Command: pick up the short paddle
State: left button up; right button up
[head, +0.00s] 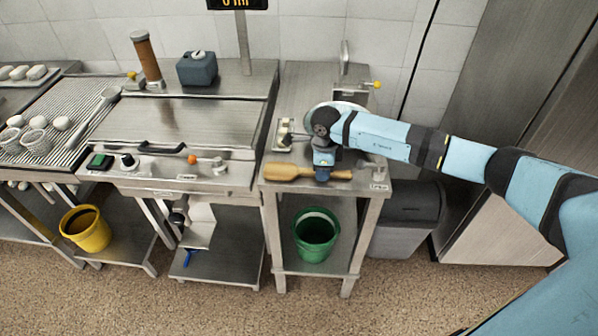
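A short wooden paddle (288,171) lies across the front edge of the steel side table in the head view. Its middle is hidden by the end of my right arm. My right gripper (322,177) is at the paddle's middle, coming down from the wrist above it. Its fingers are too small and dark to tell whether they are open or closed on the wood. My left gripper is not in view.
The steel side table (298,99) holds a round metal-rimmed item (350,105) behind my wrist and a small metal item (284,135) to its left. A griddle (195,122) stands left. A green bucket (316,235) is on the shelf below.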

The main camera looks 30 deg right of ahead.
grip_shut()
